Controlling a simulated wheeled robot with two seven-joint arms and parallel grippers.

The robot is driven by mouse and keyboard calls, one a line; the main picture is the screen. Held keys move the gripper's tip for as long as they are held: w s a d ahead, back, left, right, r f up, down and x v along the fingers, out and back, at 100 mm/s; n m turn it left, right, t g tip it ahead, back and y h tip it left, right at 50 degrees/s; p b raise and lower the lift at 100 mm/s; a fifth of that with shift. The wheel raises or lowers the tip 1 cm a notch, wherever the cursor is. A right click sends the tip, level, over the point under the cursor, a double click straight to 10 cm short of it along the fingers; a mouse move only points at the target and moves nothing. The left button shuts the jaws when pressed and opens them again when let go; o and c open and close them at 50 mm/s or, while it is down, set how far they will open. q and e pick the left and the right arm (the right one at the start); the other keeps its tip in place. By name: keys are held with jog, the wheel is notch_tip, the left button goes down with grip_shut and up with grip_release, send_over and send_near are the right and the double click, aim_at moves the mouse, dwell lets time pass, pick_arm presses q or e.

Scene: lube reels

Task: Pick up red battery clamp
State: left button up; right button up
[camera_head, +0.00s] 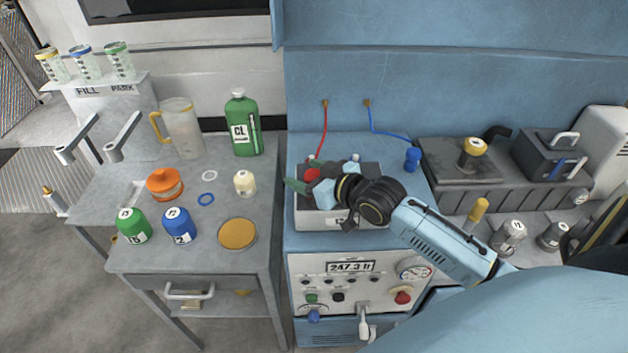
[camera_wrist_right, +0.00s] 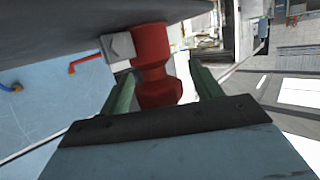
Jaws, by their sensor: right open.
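The red battery clamp (camera_head: 312,174) is on the grey and black battery box (camera_head: 345,219) on the blue cabinet, partly hidden by my right gripper in the head view. In the right wrist view the red clamp (camera_wrist_right: 153,60) stands between the two green fingers, beside a grey metal block. My right gripper (camera_head: 296,178) is open around it, and the fingers (camera_wrist_right: 160,90) do not clearly touch it. A red cable (camera_head: 323,130) comes from the wall behind. My left gripper is not in view.
A blue clamp (camera_head: 412,158) on a blue cable stands right of the box. A grey cart (camera_head: 150,250) at left holds a jug (camera_head: 184,130), a green bottle (camera_head: 242,125) and several small containers. A dark manifold block (camera_head: 470,175) stands at right.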

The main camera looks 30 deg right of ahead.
jog(key=c, duration=1.1)
